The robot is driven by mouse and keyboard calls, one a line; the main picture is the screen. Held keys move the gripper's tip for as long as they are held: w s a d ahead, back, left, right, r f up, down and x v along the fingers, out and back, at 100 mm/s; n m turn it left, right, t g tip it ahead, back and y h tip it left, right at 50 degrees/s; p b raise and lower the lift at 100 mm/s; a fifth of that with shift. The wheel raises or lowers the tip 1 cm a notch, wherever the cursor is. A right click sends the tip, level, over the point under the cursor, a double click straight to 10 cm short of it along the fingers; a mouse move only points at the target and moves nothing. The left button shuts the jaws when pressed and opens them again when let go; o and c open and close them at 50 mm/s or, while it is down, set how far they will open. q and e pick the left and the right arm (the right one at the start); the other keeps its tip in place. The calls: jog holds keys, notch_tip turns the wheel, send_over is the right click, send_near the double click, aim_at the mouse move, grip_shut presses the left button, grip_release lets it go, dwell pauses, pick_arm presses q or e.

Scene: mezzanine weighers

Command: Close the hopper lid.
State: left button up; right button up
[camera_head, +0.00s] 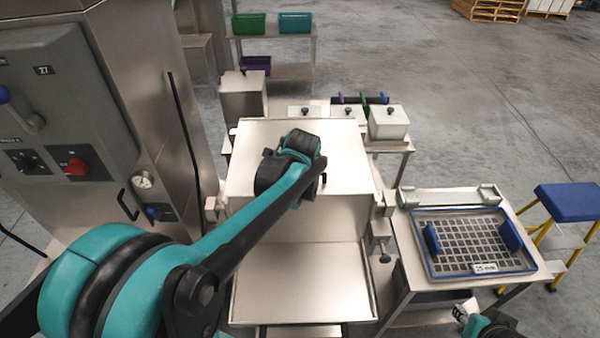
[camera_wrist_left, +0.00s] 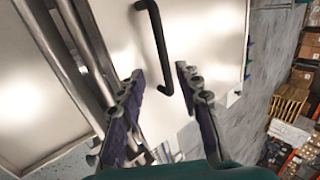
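The hopper (camera_head: 300,215) is a wide stainless box in the middle of the head view. Its broad pale metal lid panel (camera_head: 258,140) shows behind my left wrist; I cannot tell its exact tilt. In the left wrist view the panel (camera_wrist_left: 205,35) carries a black bar handle (camera_wrist_left: 153,30). My left gripper (camera_wrist_left: 160,72) is open, its purple-padded fingers apart. The handle's lower end shows between and beyond the fingertips, with no grip on it. My left wrist hides these fingers in the head view. My right gripper (camera_head: 462,313) is partly visible at the bottom right; its finger state is unclear.
A control cabinet (camera_head: 60,90) stands at the left. A steel side table (camera_head: 405,240) at the right holds a blue-rimmed grid tray (camera_head: 437,268). A blue-topped step stool (camera_head: 568,200) stands beyond it. Lidded steel bins (camera_head: 388,125) stand behind the hopper. Open floor lies at upper right.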

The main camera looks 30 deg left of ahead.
pick_arm(q)
jog(key=shift+v, duration=2.3)
jog(key=s+d+f+n+t+h, duration=0.1)
jog(key=s+d+f+n+h, duration=0.3)
jog(key=s+d+n, duration=0.85)
jog(key=s+d+f+b, duration=0.1)
jog(key=s+f+b, duration=0.2)
jog(key=f+b, duration=1)
jog(key=shift+s+f+m, duration=0.15)
jog(key=shift+f+m, duration=0.25)
jog(key=shift+m, duration=0.05)
